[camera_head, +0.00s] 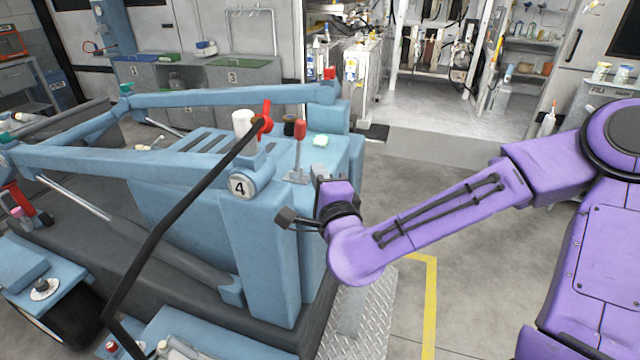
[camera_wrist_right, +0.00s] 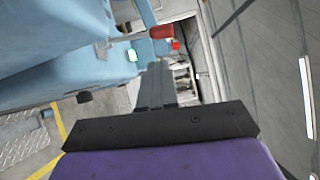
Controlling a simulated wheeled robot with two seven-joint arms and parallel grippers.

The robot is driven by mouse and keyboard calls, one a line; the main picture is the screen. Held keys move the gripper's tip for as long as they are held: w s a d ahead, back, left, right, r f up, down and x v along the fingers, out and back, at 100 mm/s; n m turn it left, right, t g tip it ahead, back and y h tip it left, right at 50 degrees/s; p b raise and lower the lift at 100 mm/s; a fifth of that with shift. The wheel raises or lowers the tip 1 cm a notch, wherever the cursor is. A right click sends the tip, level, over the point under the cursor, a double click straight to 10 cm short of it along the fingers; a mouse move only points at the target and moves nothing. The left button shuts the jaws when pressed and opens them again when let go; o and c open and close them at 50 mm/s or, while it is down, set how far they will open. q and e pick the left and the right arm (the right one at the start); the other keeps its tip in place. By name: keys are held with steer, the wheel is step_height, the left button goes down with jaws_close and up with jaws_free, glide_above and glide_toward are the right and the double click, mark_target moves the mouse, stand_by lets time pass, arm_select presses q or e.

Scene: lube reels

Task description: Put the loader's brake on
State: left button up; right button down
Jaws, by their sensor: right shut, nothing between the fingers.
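The light-blue loader (camera_head: 265,240), marked 4, fills the left and middle of the head view. A lever with a red grip (camera_head: 300,135) stands upright on its rear deck; I take it for the brake lever. Its red grip (camera_wrist_right: 160,31) also shows near the top of the right wrist view. My right gripper (camera_head: 321,182) is just below and right of the lever's base, beside the loader's rear corner. Its fingers (camera_wrist_right: 155,78) are together and empty, apart from the lever. My wrist partly hides them in the head view. My left gripper is out of view.
A red knob (camera_head: 264,117), a white cylinder (camera_head: 243,123) and a small pale-green item (camera_head: 320,141) are near the lever. A long black bar (camera_head: 165,220) slants across the loader. The floor (camera_head: 480,260) to the right is clear, with a yellow line (camera_head: 431,300).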

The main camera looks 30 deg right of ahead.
steer(key=shift+s+a, duration=0.1)
steer(key=shift+s, duration=0.25)
steer(key=shift+w, duration=0.1)
steer(key=s+f+n+g+y, duration=0.1)
steer(key=s+f+n+g, duration=0.2)
steer(key=f, duration=0.7)
steer(key=s+f+n+g+y, duration=0.1)
steer(key=s+f+n+g, duration=0.15)
steer(key=f, duration=0.75)
steer(key=s+f+n+g, duration=0.3)
steer(key=s+f+n, duration=0.1)
steer(key=f, duration=0.7)
steer(key=s+d+f+n+g, duration=0.2)
steer(key=s+f, duration=0.4)
steer(key=s, duration=0.3)
steer(key=s+d+f+n+g, duration=0.2)
steer(key=s+f+n+g, duration=0.1)
steer(key=s+f, duration=0.4)
steer(key=s+g, duration=0.1)
steer(key=s, duration=0.2)
steer(key=shift+s+d+f+h, duration=0.15)
steer(key=shift+h, duration=0.15)
steer(key=shift+n, duration=0.25)
